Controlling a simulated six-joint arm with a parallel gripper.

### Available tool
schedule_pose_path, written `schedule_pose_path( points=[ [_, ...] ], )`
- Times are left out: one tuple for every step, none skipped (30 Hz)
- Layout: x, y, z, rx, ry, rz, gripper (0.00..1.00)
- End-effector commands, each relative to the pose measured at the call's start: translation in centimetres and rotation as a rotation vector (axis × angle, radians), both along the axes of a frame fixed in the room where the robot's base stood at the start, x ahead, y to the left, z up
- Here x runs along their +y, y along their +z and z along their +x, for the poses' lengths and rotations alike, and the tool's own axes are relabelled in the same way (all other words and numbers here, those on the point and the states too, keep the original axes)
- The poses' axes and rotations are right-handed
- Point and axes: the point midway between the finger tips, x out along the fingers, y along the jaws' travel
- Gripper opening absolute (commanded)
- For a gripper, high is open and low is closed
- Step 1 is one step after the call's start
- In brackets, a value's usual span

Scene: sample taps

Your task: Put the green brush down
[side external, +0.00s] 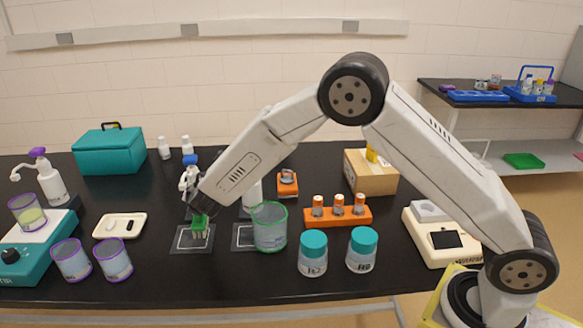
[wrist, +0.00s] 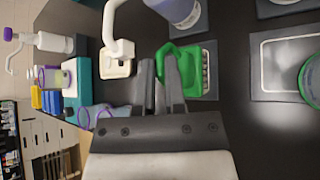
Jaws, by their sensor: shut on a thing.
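The green brush (side external: 199,224) is at the tip of my gripper (side external: 201,207) in the side view, bristles down, over a dark square mat with a white outline (side external: 179,244). I cannot tell whether the bristles touch the mat. In the wrist view the green brush (wrist: 184,58) shows at the fingers of my gripper (wrist: 160,72), with the same mat (wrist: 210,85) partly behind it. My gripper is shut on the brush. The fingers hide part of its handle.
A white bottle with a blue top (side external: 189,178) stands close behind my gripper. A cream tray (side external: 120,225) and purple-rimmed beakers (side external: 114,260) are to the left.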

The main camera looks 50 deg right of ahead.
Motion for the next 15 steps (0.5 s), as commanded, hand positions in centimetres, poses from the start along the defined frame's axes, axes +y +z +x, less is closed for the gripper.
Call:
schedule_pose_path(
  points=[
    [0.0, -0.3, 0.2, 0.000, 0.000, 0.000, 0.00],
    [0.0, -0.4, 0.3, 0.000, 0.000, 0.000, 0.00],
    [0.0, -1.0, 0.3, 0.002, 0.000, -0.001, 0.00],
    [0.0, -1.4, 0.3, 0.002, 0.000, -0.001, 0.00],
    [0.0, -1.7, 0.3, 0.002, 0.000, -0.001, 0.00],
    [0.0, -2.2, 0.3, 0.003, 0.000, -0.001, 0.00],
    [0.0, -2.5, 0.3, 0.002, 0.000, -0.001, 0.00],
    [0.0, -2.8, 0.3, 0.002, -0.001, -0.001, 0.00],
    [0.0, -3.0, 0.3, 0.001, 0.000, -0.001, 0.00],
    [0.0, -3.2, 0.3, 0.000, 0.001, -0.001, 0.00],
    [0.0, -3.3, 0.3, 0.000, 0.000, 0.000, 0.00],
    [0.0, -3.4, 0.3, 0.000, -0.001, 0.001, 0.00],
    [0.0, -3.4, 0.3, 0.000, -0.001, 0.001, 0.00],
    [0.0, -3.4, 0.3, 0.000, -0.001, 0.001, 0.00],
    [0.0, -3.4, 0.3, 0.000, -0.001, 0.001, 0.00]
  ],
)
